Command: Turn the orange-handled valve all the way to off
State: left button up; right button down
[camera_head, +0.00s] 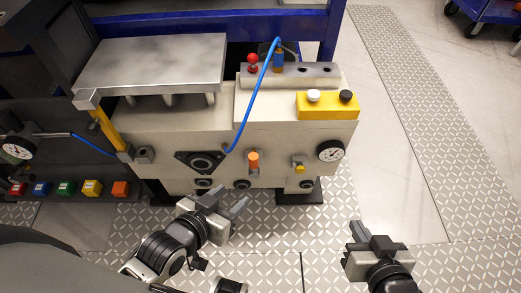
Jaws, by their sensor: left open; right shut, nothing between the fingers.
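The orange-handled valve (254,160) is on the front face of the pale drive unit (285,137), a little right of a dark diamond-shaped flange. Its handle looks upright; its exact angle is too small to tell. My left gripper (229,200) is open and empty, in front of the unit, below and left of the valve and apart from it. My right gripper (358,230) is shut and empty, over the floor at lower right, well away from the valve.
A yellow-handled fitting (299,167) and a dial gauge (331,151) sit right of the valve. A blue hose (257,95) arcs down the unit's front. A yellow button box (327,105) is on top. Colored buttons (66,188) line the left.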

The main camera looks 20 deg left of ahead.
pick_arm(q)
jog(key=w+a+f+t+b, duration=0.2)
jog(key=w+a+f+b, duration=0.15)
jog(key=f+b, duration=0.5)
jog(key=m+t+h+b, duration=0.2)
jog(key=m+h+b, duration=0.25)
jog(key=b, duration=0.65)
send_near(250, 164)
jog(key=shift+n+h, duration=0.35)
jog(key=shift+n, duration=0.1)
jog(key=b+x, duration=0.2)
jog(key=x, duration=0.3)
jog(key=b+x, duration=0.2)
jog(key=x, duration=0.4)
jog(key=shift+w+f+b, duration=0.2)
jog(key=shift+f+b, duration=0.05)
jog(key=shift+b, duration=0.1)
jog(key=shift+w, duration=0.1)
grip_shut()
jog(key=shift+r, duration=0.1)
pick_arm(e)
jog(key=w+a+f+t+y, duration=0.1)
jog(key=a+f+t+y, duration=0.2)
jog(key=a+f, duration=0.3)
notch_tip(250, 164, down, 3)
jog(key=shift+w+a+r+m+y, duration=0.15)
jog(key=shift+w+m+y, duration=0.25)
jog(key=shift+y, duration=0.4)
